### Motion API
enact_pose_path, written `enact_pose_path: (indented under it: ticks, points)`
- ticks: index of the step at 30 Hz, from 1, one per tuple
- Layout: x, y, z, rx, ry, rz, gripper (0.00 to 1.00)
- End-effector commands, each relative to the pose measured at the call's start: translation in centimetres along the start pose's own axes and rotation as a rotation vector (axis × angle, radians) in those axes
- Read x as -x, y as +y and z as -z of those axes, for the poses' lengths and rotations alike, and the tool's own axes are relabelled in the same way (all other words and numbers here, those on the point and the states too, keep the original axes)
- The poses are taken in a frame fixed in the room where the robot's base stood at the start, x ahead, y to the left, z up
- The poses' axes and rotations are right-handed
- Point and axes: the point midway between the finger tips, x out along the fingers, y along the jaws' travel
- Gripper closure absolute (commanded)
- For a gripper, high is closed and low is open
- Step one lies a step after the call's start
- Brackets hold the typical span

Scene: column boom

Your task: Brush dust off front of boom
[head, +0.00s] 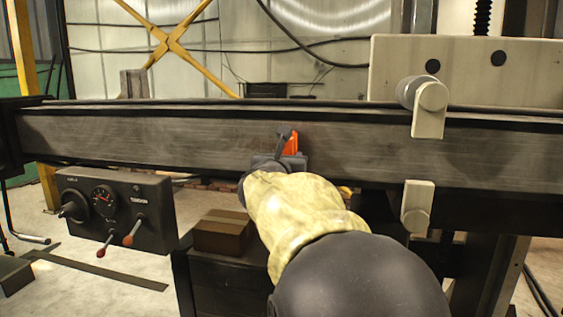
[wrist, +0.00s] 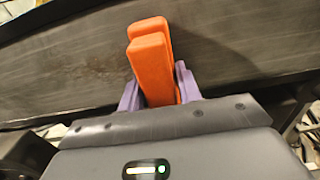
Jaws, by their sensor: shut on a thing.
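The boom (head: 120,136) is a long dark grey beam running across the head view, with a streaked, dusty-looking front face. In the wrist view its front (wrist: 65,75) fills the background, with a brownish smudge left of centre. My gripper (head: 287,150) is in front of the boom's middle. It is shut on an orange tool (wrist: 150,65), whose two orange parts stand up between the purple fingers. The orange also shows in the head view (head: 292,143). The tool's bristles are hidden, and I cannot tell whether it touches the boom.
A control box (head: 118,208) with a gauge and levers hangs below the boom at left. A brown carton (head: 222,232) sits on a dark cabinet below the boom. A pale plate (head: 467,70) and rounded clamp pieces (head: 428,105) stick out at right.

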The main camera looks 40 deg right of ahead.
Motion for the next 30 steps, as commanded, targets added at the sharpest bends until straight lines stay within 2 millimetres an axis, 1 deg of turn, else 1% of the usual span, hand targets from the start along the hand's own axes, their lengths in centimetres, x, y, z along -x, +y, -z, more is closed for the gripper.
enact_pose_path:
  ticks: [8,22,30]
  points:
    - [0.0,-0.4,-0.1,0.000,-0.002,0.005,0.84]
    - [0.1,-3.6,0.0,-0.001,-0.003,0.005,0.84]
    - [0.2,-3.7,-0.1,0.000,-0.002,0.002,0.84]
